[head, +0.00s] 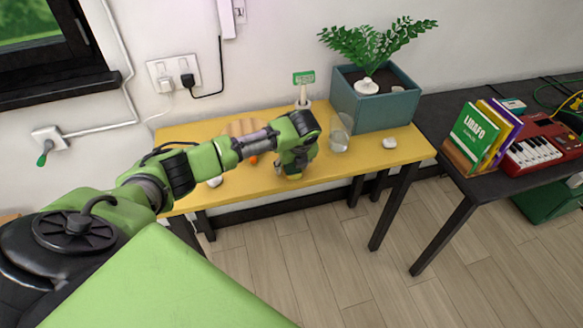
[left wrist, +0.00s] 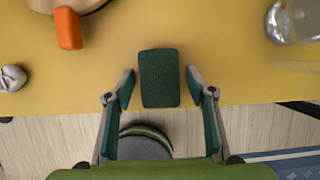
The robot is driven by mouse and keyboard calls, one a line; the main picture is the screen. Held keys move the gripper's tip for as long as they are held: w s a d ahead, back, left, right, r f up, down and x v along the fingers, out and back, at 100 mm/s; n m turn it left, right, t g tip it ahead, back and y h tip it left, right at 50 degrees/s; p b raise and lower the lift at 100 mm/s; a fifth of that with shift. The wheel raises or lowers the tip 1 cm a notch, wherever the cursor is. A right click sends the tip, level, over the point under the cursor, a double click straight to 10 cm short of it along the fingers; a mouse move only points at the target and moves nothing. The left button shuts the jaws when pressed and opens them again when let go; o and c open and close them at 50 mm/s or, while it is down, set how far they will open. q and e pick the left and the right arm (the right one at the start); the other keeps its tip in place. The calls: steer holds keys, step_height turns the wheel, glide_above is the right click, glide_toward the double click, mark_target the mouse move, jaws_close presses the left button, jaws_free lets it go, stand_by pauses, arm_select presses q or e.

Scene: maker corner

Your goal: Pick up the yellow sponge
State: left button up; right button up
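The sponge (left wrist: 159,72) shows in the left wrist view as a dark green, rounded block on the yellow table, close to its front edge. Its top is green; in the head view a little yellow of the sponge (head: 294,177) shows under my gripper. My left gripper (left wrist: 160,80) is open above it, with one finger on each side and gaps between fingers and sponge. In the head view the left gripper (head: 290,168) points down at the table's front edge and hides most of the sponge. My right gripper is in neither view.
A glass (head: 340,132) stands right of the gripper, beside a planter (head: 375,105). An orange block (left wrist: 68,28) rests at a round wooden board (left wrist: 95,4) to the left. A whitish lump (left wrist: 11,78) lies left. The table's front right is mostly clear.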

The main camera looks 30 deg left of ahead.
arm_select(q)
steer(key=c, duration=0.5)
steer(key=shift+r, duration=0.1)
steer(key=shift+a+r, duration=0.1)
steer(key=shift+r, duration=0.4)
steer(key=s+d+r, duration=0.1)
steer(key=s+r, duration=0.3)
steer(key=s+d+r+b, duration=0.1)
steer(key=s+r, duration=0.3)
steer(key=s, duration=0.1)
steer(key=s+d+r+b, duration=0.1)
steer(key=s+r, duration=0.2)
steer(key=s, duration=0.1)
steer(key=shift+s+d+r, duration=0.15)
steer(key=shift+s+r, duration=0.2)
steer(key=shift+r, duration=0.05)
steer(key=c, duration=0.3)
